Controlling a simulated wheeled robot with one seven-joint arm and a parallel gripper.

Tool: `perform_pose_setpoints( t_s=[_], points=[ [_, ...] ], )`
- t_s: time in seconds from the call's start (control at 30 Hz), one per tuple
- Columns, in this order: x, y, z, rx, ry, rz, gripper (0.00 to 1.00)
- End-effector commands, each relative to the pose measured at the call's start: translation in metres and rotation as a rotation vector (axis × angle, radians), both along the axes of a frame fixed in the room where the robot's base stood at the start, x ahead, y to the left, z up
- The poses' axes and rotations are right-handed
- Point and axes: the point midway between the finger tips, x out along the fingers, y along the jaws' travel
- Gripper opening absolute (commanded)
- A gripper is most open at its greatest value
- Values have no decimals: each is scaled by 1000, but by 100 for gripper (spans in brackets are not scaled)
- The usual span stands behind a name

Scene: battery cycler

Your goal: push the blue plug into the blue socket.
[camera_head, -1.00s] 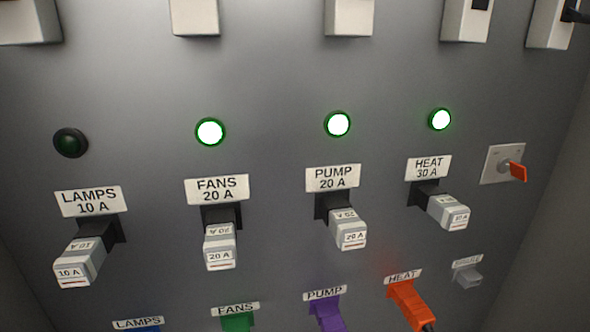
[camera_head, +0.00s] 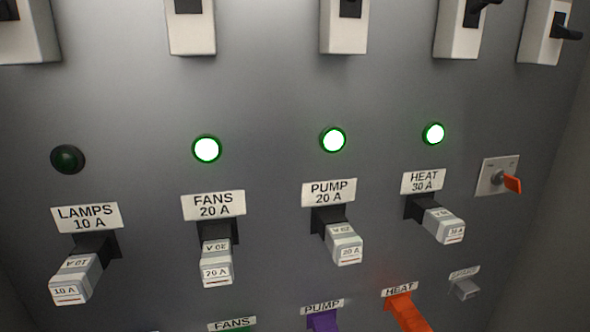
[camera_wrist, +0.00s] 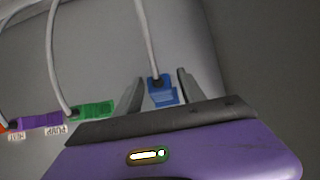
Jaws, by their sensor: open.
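In the wrist view, the blue plug (camera_wrist: 157,83) has a grey cable coming out of its upper end. It lies between the two fingers of my gripper (camera_wrist: 160,78). The fingers are open, with a gap visible on each side of the plug. More blue shows just below the plug, close to my gripper's body; I cannot tell whether it is part of the plug or the blue socket, nor how far in the plug sits. Neither the blue plug nor my gripper shows in the head view.
The green plug (camera_wrist: 92,110) and purple plug (camera_wrist: 40,120) sit beside the blue one, with cables near. The head view shows labelled breakers, an orange key switch (camera_head: 512,184), three lit green lamps and a dark LAMPS lamp (camera_head: 67,159).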

Motion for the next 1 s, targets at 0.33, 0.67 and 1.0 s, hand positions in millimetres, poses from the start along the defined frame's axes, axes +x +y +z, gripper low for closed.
perform_pose_setpoints(
  t_s=[0.33,0.67,1.0],
  points=[
    [0,0,0,0,0,0,22],
    [-2,0,-1,0,0,0,4],
    [-13,-3,-4,0,0,0,4]
  ],
)
